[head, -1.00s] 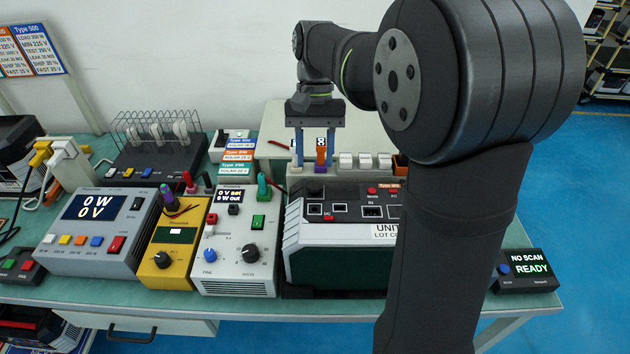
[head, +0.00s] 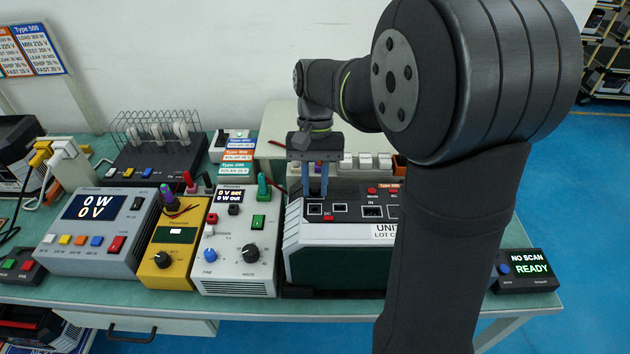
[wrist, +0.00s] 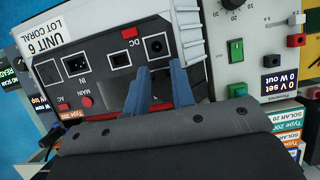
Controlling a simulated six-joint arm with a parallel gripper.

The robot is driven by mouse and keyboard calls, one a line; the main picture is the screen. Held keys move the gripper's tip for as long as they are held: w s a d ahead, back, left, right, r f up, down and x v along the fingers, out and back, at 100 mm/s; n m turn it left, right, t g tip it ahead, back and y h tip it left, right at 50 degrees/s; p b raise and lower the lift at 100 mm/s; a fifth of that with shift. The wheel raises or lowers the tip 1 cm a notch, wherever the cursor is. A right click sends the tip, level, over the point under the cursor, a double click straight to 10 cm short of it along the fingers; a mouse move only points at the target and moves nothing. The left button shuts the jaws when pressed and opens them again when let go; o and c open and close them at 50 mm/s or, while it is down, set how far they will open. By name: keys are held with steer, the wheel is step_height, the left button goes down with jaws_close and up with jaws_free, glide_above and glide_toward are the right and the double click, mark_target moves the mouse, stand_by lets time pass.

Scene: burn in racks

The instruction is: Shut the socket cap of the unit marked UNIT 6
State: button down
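The unit marked UNIT 6 (wrist: 52,45) is a grey and dark power box with a socket panel; it also shows in the head view (head: 335,235), where my arm hides part of its label. In the wrist view the panel appears turned over, with a round socket (wrist: 156,45) beside the red DC button (wrist: 130,32). My gripper (head: 315,195) points down at the left part of this panel. Its two blue fingers (wrist: 159,66) stand part-way apart, tips close to the round socket. I see nothing clearly held between them. The socket cap cannot be made out clearly.
A grey bench supply with knobs (head: 238,240) stands just left of the unit, and a yellow meter (head: 172,250) beyond it. A scanner display (head: 525,270) sits at the right table edge. White blocks (head: 365,161) line up behind the unit.

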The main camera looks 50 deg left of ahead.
steer(key=shift+s+d+f+t+y, duration=0.15)
steer(key=shift+f+t+y, duration=0.1)
steer(key=shift+t+y, duration=0.35)
steer(key=c, duration=1.3)
jaws_free()
steer(key=v, duration=1.7)
steer(key=shift+r, duration=0.15)
steer(key=shift+c, duration=0.2)
